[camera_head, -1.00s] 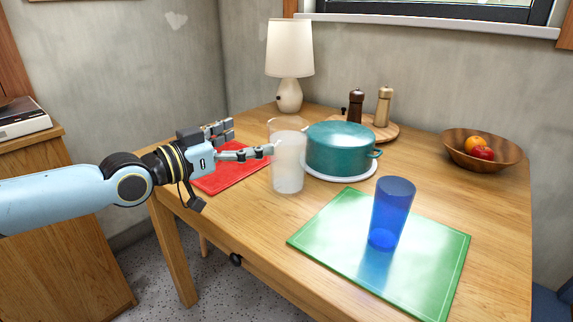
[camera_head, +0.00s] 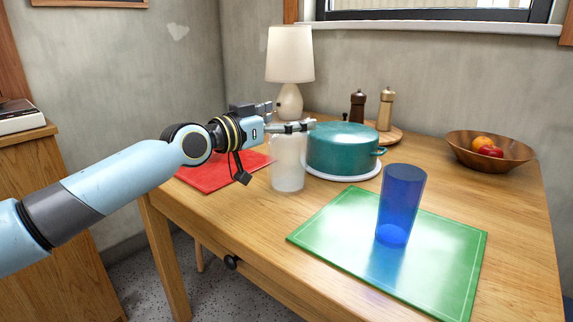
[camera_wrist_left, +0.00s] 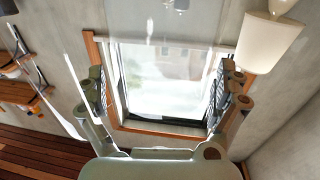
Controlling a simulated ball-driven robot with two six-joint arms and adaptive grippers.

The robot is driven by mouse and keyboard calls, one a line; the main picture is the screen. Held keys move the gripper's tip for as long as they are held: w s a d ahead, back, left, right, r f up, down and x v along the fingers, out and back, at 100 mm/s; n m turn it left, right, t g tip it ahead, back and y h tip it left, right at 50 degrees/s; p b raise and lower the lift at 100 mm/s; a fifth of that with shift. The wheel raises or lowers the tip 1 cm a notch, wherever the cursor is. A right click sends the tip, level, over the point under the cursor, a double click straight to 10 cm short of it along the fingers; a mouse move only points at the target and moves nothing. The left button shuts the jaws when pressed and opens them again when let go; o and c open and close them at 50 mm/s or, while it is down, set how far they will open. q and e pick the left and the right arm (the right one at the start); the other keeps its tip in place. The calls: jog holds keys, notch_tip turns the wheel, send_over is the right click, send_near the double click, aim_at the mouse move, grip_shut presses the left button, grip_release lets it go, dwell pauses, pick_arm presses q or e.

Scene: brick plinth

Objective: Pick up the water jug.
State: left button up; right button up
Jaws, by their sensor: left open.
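The water jug (camera_head: 288,175) looks like a pale, translucent vessel standing upright on the wooden table, left of the teal pot. My left gripper (camera_head: 290,118) is open and level with the jug's top, covering its upper part in the head view. I cannot tell whether the fingers are around the jug or just in front of it. In the left wrist view the open fingers (camera_wrist_left: 165,75) are spread wide, with clear, glassy streaks between and beside them, perhaps the jug. My right gripper is in neither view.
The teal pot (camera_head: 342,146) stands close right of the jug. A red mat (camera_head: 207,178) lies to the left. A blue glass (camera_head: 401,205) stands on a green mat (camera_head: 340,232) nearer the front. A lamp (camera_head: 290,60), mills (camera_head: 385,108) and fruit bowl (camera_head: 462,152) stand farther back.

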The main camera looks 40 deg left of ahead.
pick_arm(q)
jog(key=c, duration=1.6)
jog(key=shift+r, duration=0.1)
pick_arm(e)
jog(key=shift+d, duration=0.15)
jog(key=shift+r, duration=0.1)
pick_arm(q)
jog(key=shift+r, duration=0.15)
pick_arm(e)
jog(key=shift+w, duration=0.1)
